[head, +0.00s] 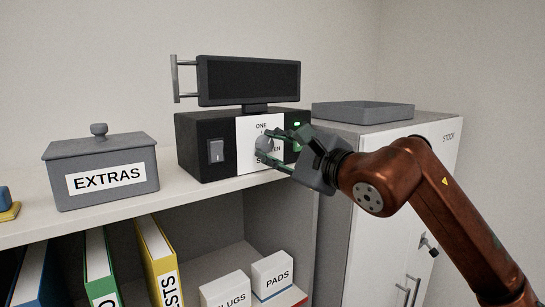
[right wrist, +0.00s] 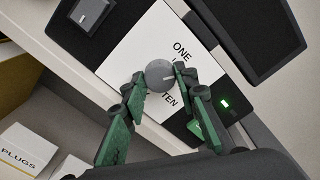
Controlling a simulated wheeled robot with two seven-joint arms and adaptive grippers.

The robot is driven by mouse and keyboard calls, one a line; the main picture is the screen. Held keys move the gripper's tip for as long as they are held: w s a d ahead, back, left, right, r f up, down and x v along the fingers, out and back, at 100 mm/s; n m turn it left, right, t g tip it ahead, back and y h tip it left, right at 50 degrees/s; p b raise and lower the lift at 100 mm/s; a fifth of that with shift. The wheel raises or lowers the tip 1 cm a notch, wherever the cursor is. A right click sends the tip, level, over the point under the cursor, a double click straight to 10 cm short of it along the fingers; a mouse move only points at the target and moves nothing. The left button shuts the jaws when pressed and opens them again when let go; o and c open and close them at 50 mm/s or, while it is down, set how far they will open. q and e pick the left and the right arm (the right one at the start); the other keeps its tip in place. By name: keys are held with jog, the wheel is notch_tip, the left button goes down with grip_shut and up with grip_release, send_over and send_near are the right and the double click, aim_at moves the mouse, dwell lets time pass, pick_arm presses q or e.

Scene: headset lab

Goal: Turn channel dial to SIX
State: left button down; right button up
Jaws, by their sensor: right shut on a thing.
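The channel dial (head: 263,146) is a round grey knob on the white label panel (head: 259,128) at the front of a black box (head: 205,135) on the shelf. The words "ONE" and "TEN" can be read on the panel; other markings are hidden behind my fingers. In the right wrist view the dial (right wrist: 159,74) shows between the fingertips. My right gripper (head: 264,150) is shut on the dial, with its green fingers on either side; it also shows in the right wrist view (right wrist: 158,82). My left gripper is not in view.
A dark screen (head: 248,80) stands on the black box. A rocker switch (head: 216,151) is left of the panel, and a green light (right wrist: 224,103) glows beside it on the right. A grey EXTRAS box (head: 103,172) stands left. A cabinet with a grey tray (head: 362,112) is right.

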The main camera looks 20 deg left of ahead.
jog(key=m, duration=0.1)
jog(key=m+b, duration=0.2)
jog(key=shift+f+m, duration=0.25)
jog(key=shift+m, duration=0.15)
jog(key=m+b, duration=0.2)
jog(key=m, duration=0.1)
jog(key=shift+m, duration=0.3)
jog(key=m+b, duration=0.2)
jog(key=m, duration=0.1)
jog(key=shift+a+m, duration=0.1)
jog(key=shift+m, duration=0.2)
jog(key=m+b, duration=0.1)
jog(key=m, duration=0.2)
jog(key=shift+m+b, duration=0.3)
jog(key=shift+b, duration=0.1)
jog(key=m+b, duration=0.1)
jog(key=m, duration=0.2)
jog(key=shift+m+b, duration=0.3)
jog(key=m+b, duration=0.2)
jog(key=m, duration=0.2)
jog(key=shift+m, duration=0.3)
jog(key=m+b, duration=0.1)
jog(key=m, duration=0.2)
jog(key=shift+m+b, duration=0.9)
jog(key=shift+m, duration=1)
jog(key=shift+r+m, duration=0.1)
jog(key=shift+m, duration=0.2)
